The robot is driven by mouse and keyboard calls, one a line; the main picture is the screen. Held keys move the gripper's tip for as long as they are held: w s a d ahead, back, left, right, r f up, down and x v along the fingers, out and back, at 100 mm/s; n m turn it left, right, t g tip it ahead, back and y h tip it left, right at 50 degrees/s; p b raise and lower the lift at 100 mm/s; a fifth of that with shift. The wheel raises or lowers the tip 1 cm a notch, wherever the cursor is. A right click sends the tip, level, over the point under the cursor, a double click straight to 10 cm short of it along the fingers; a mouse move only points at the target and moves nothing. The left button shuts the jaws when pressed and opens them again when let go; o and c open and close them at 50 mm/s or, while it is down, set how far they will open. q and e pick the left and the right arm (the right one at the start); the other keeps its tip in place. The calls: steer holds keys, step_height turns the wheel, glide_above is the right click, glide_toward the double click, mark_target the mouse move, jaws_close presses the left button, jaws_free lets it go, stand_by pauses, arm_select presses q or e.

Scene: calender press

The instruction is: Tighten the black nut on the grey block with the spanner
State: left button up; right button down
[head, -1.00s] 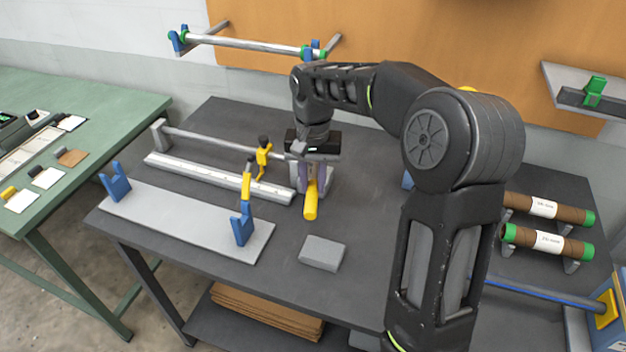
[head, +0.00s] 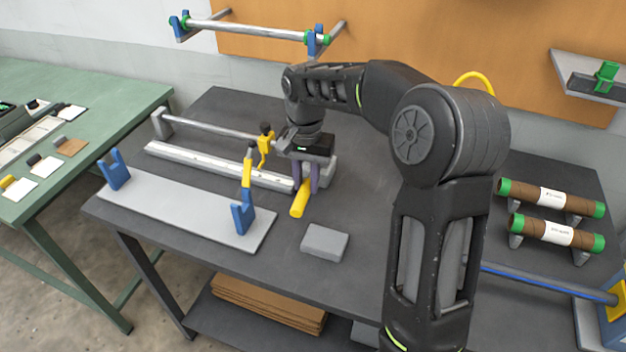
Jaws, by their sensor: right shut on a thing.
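My right gripper (head: 308,188) points down at the middle of the dark table and is shut on the spanner, whose yellow handle (head: 299,204) sticks out toward the front and slants slightly left. The spanner's head is hidden by the gripper. A grey block (head: 329,172) at the right end of the long rod stands just behind the gripper and is partly covered by it. I cannot make out the black nut there, nor whether the spanner is around it. My left gripper is not in view.
A white rail (head: 215,164) and two yellow pieces with black knobs lie just left of the gripper. A grey plate (head: 180,212) with blue holders is in front. A loose grey slab (head: 325,242) lies nearby. Brown rolls (head: 550,197) lie at the right.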

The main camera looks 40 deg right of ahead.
steer(key=shift+w+a+r+m+p, duration=0.15)
steer(key=shift+w+a+m+p, duration=0.45)
steer(key=shift+w+m, duration=0.4)
steer(key=shift+s, duration=0.15)
steer(key=shift+s+d+n+b, duration=0.3)
steer(key=shift+s+d+n, duration=0.1)
steer(key=shift+s+n, duration=0.2)
steer(key=shift+r+p, duration=2)
steer(key=shift+r, duration=0.4)
